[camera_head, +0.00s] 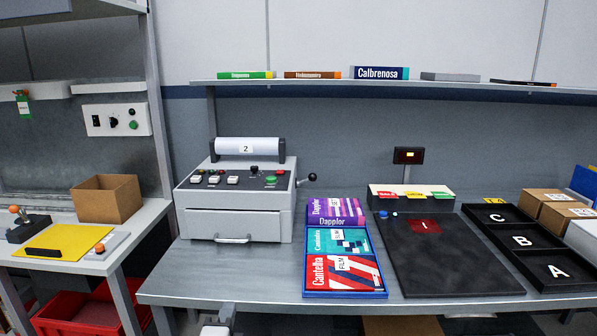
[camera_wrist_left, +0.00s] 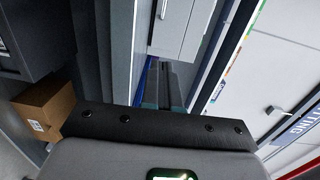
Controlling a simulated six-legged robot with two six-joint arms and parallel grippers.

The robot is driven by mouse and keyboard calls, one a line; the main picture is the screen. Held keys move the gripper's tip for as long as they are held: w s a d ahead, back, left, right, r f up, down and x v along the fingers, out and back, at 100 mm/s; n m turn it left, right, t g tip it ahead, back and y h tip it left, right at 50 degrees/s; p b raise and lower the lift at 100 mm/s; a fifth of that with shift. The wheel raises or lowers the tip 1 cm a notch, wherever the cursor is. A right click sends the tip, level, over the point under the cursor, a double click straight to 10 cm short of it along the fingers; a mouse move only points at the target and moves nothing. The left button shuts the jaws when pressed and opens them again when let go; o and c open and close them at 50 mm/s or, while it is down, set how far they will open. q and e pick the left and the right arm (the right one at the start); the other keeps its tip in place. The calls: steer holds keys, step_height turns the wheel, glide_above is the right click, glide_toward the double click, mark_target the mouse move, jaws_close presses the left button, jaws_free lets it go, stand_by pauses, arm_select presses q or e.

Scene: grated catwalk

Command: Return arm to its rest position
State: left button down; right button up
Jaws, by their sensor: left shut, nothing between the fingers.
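My left gripper (camera_wrist_left: 165,85) shows in the left wrist view, beyond the dark wrist housing. Its two fingers are together, with nothing between them. In the head view, a small grey and white part, which looks like my left arm, shows at the bottom edge, left of the middle, in front of the workbench (camera_head: 255,275). It is mostly cut off by the frame, so its fingers cannot be made out there. It is apart from the objects on the bench. My right gripper is in neither view.
The workbench carries a grey machine (camera_head: 235,200) with a roll on top, a blue tray (camera_head: 345,295) of game boxes, a black mat (camera_head: 450,270) and lettered black bins (camera_head: 520,240). A left side table (camera_head: 140,225) holds a cardboard box (camera_head: 107,198). A red crate (camera_head: 75,315) is below.

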arm_select(q)
steer(key=s+a+f+n+g+p, duration=0.1)
steer(key=s+f+n+g+p, duration=0.25)
steer(key=f, duration=0.55)
steer(key=s+a+f+g+p, duration=0.2)
steer(key=s+f+g, duration=0.2)
steer(key=s+f, duration=0.3)
steer(key=s+d+f+n+g+h, duration=0.1)
steer(key=s+d+f+n+g, duration=0.1)
steer(key=s+n, duration=0.3)
steer(key=s+d+f+n+g+h, duration=0.1)
steer(key=s+f+n+g, duration=0.3)
steer(key=s+n, duration=0.2)
steer(key=s+d+f+n+g+h+p, duration=0.1)
steer(key=s+d+f+n+g+h, duration=0.1)
steer(key=s+n, duration=0.3)
steer(key=s+f+g, duration=0.1)
steer(key=s, duration=0.3)
steer(key=shift+s+d, duration=0.25)
steer(key=shift+d, duration=0.1)
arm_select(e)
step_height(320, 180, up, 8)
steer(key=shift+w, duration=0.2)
arm_select(q)
steer(key=shift+n+g, duration=0.25)
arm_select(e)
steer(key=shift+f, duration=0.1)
